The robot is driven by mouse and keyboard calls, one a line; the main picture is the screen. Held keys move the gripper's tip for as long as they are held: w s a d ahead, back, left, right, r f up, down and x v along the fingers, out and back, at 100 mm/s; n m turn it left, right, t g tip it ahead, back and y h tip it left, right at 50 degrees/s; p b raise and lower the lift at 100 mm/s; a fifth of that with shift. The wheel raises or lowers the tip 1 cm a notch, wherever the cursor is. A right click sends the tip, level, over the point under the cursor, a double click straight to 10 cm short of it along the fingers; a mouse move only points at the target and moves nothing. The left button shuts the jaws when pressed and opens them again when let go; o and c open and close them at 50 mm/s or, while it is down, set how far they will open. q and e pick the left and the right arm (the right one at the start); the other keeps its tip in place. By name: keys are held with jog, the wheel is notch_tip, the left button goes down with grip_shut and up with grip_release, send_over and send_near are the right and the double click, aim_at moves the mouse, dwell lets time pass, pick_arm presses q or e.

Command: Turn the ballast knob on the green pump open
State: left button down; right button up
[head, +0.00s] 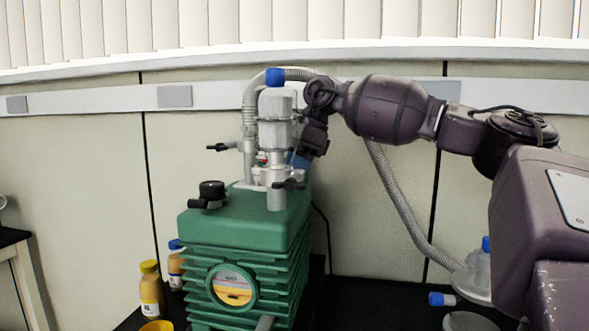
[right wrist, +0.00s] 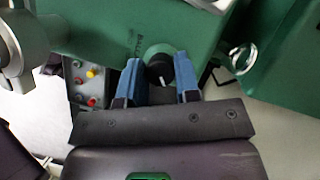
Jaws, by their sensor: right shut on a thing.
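The green pump (head: 245,218) stands on a dark surface in the head view, with a ribbed body and a round oil window (head: 233,287). In the right wrist view the ballast knob (right wrist: 160,72) is black with a white mark, on a round green boss of the pump (right wrist: 100,25). My right gripper (right wrist: 158,62) has its blue fingers on either side of the knob, shut on it. In the head view my right gripper (head: 298,160) is behind the white filter, which hides the knob. My left gripper is not in view.
A clear and white filter with a blue cap (head: 275,78) stands on the pump, joined to a grey hose (head: 398,200). Yellow bottles (head: 151,290) stand at left. A blue-capped bottle (head: 441,299) lies at right. A control panel (right wrist: 88,82) is beside the knob.

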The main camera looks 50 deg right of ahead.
jog(key=shift+r+m, duration=0.15)
jog(key=shift+m, duration=0.25)
jog(key=shift+s+r+m+t+h+p, duration=0.15)
jog(key=shift+m+t+h+p, duration=0.25)
jog(key=shift+m+p, duration=0.4)
jog(key=m, duration=0.3)
jog(key=shift+a+t+h+p, duration=0.1)
jog(key=shift+t+h+p, duration=0.2)
jog(key=shift+h, duration=0.1)
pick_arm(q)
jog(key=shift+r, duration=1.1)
pick_arm(e)
jog(key=shift+f+m+h, duration=0.25)
jog(key=shift+m+h, duration=0.05)
jog(key=shift+m, duration=0.6)
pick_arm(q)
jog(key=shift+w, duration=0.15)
pick_arm(e)
jog(key=o, duration=0.9)
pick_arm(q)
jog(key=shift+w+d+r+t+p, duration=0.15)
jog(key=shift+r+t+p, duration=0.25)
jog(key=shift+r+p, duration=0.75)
pick_arm(e)
jog(key=v, duration=1)
jog(key=shift+s+r, duration=0.1)
jog(key=shift+r, duration=0.2)
